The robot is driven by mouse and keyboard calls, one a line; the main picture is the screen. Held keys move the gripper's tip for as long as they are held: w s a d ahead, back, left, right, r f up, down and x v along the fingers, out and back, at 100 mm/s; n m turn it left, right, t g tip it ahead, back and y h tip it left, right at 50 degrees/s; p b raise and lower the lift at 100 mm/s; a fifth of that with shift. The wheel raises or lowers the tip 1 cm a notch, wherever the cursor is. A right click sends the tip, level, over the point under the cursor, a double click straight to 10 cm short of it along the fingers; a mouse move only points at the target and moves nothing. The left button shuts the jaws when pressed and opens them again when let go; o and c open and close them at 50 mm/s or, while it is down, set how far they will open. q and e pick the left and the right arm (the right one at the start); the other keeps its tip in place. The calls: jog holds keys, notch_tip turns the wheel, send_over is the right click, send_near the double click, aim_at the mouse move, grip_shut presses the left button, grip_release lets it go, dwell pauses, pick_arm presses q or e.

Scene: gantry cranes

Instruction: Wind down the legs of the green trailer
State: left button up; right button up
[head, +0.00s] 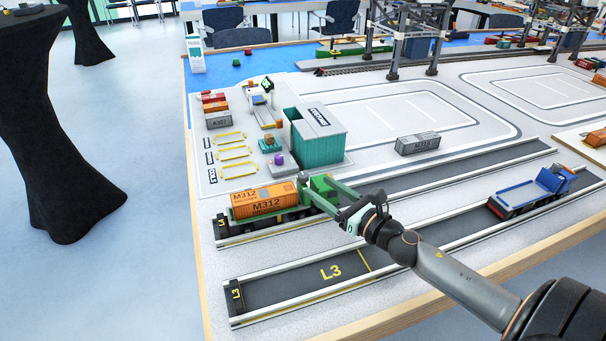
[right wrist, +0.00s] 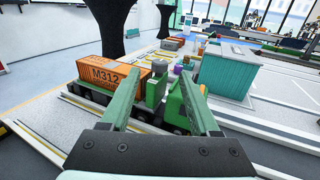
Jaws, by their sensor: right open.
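The green trailer (head: 236,213) stands in the nearer-to-back lane with an orange container marked M312 (head: 265,198) on it. A green truck cab (head: 322,184) is at its right end. In the right wrist view the container (right wrist: 106,75) and the dark-wheeled trailer (right wrist: 90,95) show beyond the fingers. My right gripper (head: 318,185) is open, its two green fingers reaching around the cab end; I cannot tell whether they touch anything. Nothing is seen held between them. The trailer's legs are too small or hidden to make out. My left gripper is not in view.
A teal-sided building (head: 318,142) stands behind the truck. A grey container (head: 418,143) lies at the back right, and a blue truck (head: 530,194) is in the lane at right. Metal rails border the lanes.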

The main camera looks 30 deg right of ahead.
aim_at(307, 179)
jog(key=shift+w+a+p, duration=0.1)
jog(key=shift+w+a, duration=0.1)
jog(key=shift+w, duration=0.95)
jog(key=shift+w+a+p, duration=0.1)
jog(key=shift+w+a, duration=0.05)
jog(key=shift+w, duration=0.95)
jog(key=shift+w+a+p, duration=0.1)
jog(key=shift+w+a, duration=0.1)
jog(key=shift+w, duration=0.95)
jog(key=shift+c, duration=0.4)
grip_shut()
